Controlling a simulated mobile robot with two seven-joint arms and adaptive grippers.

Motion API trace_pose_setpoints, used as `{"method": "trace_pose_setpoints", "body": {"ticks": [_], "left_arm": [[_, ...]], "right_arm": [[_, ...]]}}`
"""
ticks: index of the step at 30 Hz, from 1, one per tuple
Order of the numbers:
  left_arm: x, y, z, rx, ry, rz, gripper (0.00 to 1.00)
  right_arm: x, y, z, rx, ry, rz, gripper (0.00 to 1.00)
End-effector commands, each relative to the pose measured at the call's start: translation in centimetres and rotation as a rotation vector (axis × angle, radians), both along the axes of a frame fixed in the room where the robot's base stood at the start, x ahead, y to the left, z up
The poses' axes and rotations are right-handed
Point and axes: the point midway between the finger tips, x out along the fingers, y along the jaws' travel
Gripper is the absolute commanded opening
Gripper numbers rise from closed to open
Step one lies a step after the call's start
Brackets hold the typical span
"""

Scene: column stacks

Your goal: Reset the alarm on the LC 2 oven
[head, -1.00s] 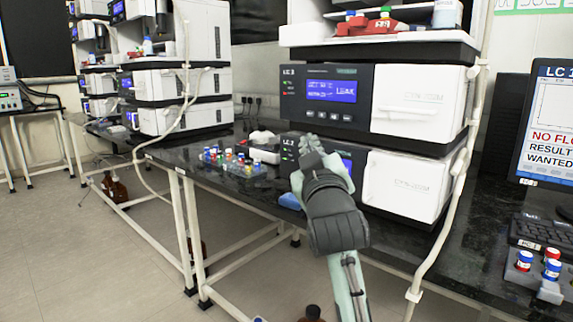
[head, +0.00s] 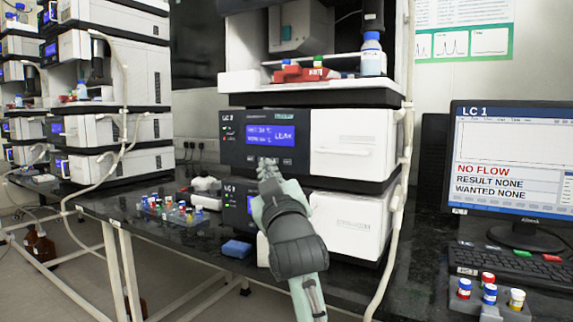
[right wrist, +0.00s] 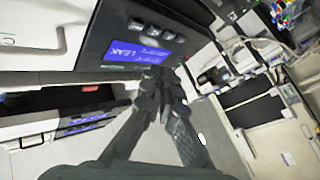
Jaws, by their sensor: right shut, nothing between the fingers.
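The upper oven unit (head: 348,158) in the middle stack has a dark front with a blue display (head: 268,136) reading LEAK. A row of small buttons sits under the display. In the right wrist view the gripper (right wrist: 164,82) appears close to the LEAK display (right wrist: 148,56) and buttons (right wrist: 152,28). I cannot tell whether it touches.
A monitor (head: 512,155) labelled LC 1 shows NO FLOW, with a keyboard (head: 510,262) before it. A vial rack (head: 172,218) and a blue block (head: 237,249) lie on the dark bench. A pale tube (head: 401,200) runs down the stack's right side. More stacks stand at left.

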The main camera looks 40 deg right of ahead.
Motion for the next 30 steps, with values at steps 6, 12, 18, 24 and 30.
{"method": "trace_pose_setpoints", "body": {"ticks": [6,12,18,24,30], "left_arm": [[0.0,0.0,0.2,0.0,-0.002,0.0,0.0],[-1.0,1.2,-1.0,0.027,0.07,0.022,0.0],[-1.3,1.5,-1.4,0.035,0.096,0.029,0.0],[-1.3,1.6,-1.5,0.035,0.097,0.029,0.0],[-1.3,1.6,-1.5,0.035,0.097,0.029,0.0]], "right_arm": [[1.1,-2.6,0.1,0.0,0.001,-0.001,0.0],[1.6,-3.9,0.1,0.0,0.0,0.0,0.0],[1.8,-4.3,0.0,0.001,0.0,0.0,0.0],[1.8,-4.3,0.0,0.001,0.0,0.0,0.0],[1.8,-4.3,0.0,0.001,0.0,0.0,0.0]]}}
